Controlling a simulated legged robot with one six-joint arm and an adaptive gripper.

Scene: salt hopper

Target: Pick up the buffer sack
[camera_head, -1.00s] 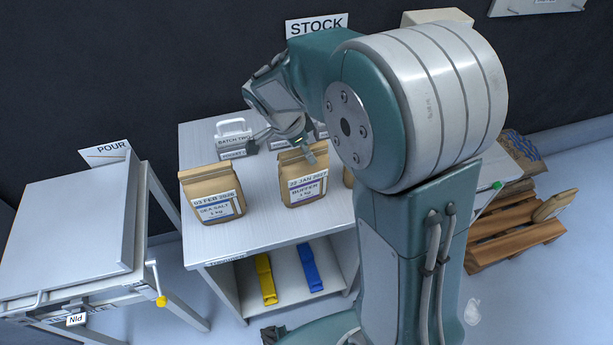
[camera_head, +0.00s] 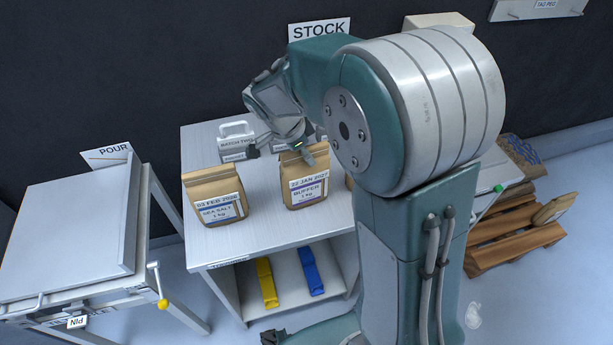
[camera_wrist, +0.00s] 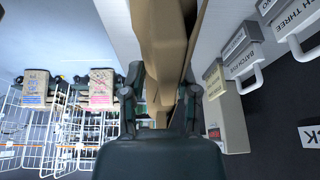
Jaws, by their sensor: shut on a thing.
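The buffer sack (camera_head: 305,190) is a brown paper bag with a white label reading "22 JAN 2027 BUFFER 1 kg". It is upright at the front of the white stock table (camera_head: 262,222). Whether its base touches the tabletop is hard to tell. My gripper (camera_head: 283,149) is at the folded top of the sack, coming from behind and above. In the wrist view my gripper (camera_wrist: 163,92) has a finger on each side of the brown sack (camera_wrist: 162,40), shut on it. My arm partly covers the table's right side.
A sea salt sack (camera_head: 215,196) stands to the left. Batch boxes with handles (camera_head: 235,140) stand behind. A yellow item (camera_head: 266,282) and a blue item (camera_head: 311,270) lie on the lower shelf. The pour station (camera_head: 65,225) is at left, a wooden pallet (camera_head: 515,235) at right.

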